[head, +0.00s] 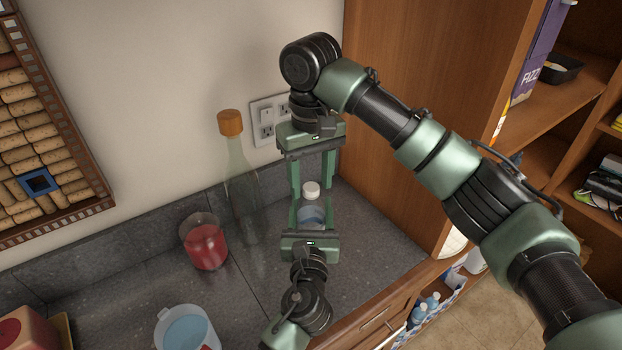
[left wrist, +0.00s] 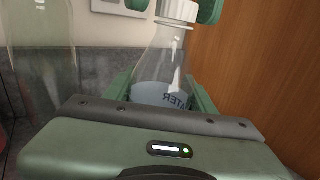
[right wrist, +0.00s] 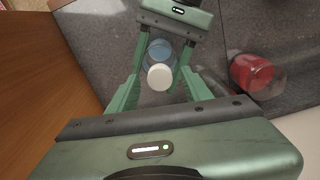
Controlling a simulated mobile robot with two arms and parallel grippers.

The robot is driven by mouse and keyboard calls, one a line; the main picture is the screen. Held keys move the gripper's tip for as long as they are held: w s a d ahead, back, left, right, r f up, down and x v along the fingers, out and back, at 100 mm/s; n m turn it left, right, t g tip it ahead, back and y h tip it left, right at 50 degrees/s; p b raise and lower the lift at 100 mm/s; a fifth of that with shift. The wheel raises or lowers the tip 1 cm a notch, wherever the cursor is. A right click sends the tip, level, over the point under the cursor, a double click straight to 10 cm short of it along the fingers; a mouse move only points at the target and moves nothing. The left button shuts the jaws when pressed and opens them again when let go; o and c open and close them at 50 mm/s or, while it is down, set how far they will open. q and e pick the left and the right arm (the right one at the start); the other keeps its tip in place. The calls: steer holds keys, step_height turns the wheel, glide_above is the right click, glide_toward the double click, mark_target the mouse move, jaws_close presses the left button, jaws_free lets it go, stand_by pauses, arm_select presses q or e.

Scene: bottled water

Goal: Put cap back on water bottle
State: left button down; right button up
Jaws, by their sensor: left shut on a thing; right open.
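The water bottle (head: 312,214) is clear with blue water and stands upright on the dark counter in the head view. A white cap (head: 311,190) sits at its mouth; whether it is screwed down I cannot tell. My left gripper (head: 311,217) is shut on the bottle's body from the front. The bottle fills the middle of the left wrist view (left wrist: 165,75), its lettering partly visible. My right gripper (head: 312,190) points down from above, open, its fingers on either side of the cap. The right wrist view shows the cap (right wrist: 160,76) between the open fingers.
A tall glass bottle with a cork (head: 230,123) and a glass of red liquid (head: 206,246) stand to the left. A clear container with blue liquid (head: 187,330) is at the front. A wooden cabinet side (head: 425,110) rises close on the right. Outlets (head: 268,120) are on the wall behind.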

steer(key=shift+r, duration=2.3)
steer(key=n, duration=0.1)
steer(key=r+n, duration=0.1)
steer(key=n, duration=0.2)
steer(key=shift+r+n, duration=0.35)
steer(key=shift+n, duration=0.05)
steer(key=n, duration=0.2)
steer(key=r+n, duration=0.1)
steer(key=n, duration=0.2)
steer(key=shift+r+n, duration=0.35)
steer(key=shift+n, duration=0.05)
steer(key=shift+f, duration=4)
